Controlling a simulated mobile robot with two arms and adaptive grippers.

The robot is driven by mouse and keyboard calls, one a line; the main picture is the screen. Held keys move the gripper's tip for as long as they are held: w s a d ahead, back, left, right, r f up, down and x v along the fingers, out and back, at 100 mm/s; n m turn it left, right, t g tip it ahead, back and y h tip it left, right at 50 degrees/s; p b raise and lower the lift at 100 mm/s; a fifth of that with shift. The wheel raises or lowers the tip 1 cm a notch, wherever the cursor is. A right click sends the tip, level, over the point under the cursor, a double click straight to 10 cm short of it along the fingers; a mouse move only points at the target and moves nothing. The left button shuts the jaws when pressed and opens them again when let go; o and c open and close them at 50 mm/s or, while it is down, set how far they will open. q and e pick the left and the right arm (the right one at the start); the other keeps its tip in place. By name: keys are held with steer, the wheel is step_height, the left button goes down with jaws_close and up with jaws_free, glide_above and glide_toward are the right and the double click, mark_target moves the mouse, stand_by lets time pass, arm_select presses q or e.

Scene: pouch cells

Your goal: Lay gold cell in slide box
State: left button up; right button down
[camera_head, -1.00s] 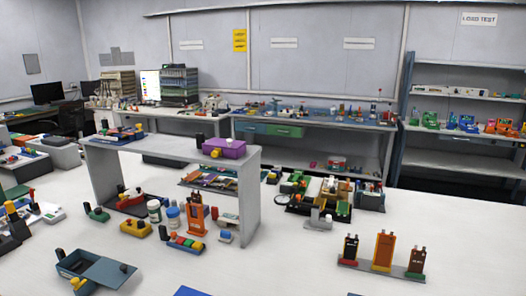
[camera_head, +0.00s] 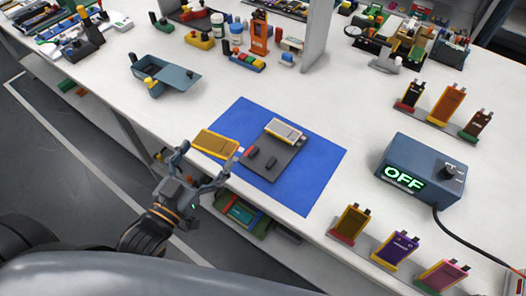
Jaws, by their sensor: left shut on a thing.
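My left gripper (camera_head: 203,165) is shut on the gold cell (camera_head: 216,143), a flat yellow-gold pouch. It holds the cell at the left edge of the blue mat (camera_head: 235,118), seemingly above it; the exact height is hard to tell. My right gripper is not in view.
A dark plate (camera_head: 274,160) with a pale, gold-edged cell (camera_head: 284,130) lies on the mat. A box reading OFF (camera_head: 424,168) stands at the right. Cells stand in racks along the front edge and right. White table (camera_head: 225,85) is clear between slide box and mat.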

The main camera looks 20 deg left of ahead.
mark_target(208, 133)
arm_select(q)
steer(key=a, duration=0.1)
steer(key=w+a+m+h, duration=0.1)
steer(key=a+h, duration=0.1)
steer(key=shift+w+a+r+m+g, duration=0.1)
steer(key=shift+w+a+m+g, duration=0.05)
steer(key=shift+w+m+g, duration=0.2)
steer(key=shift+w+a+r+h, duration=0.4)
steer(key=shift+w+a+h, duration=0.1)
steer(key=shift+a, duration=0.2)
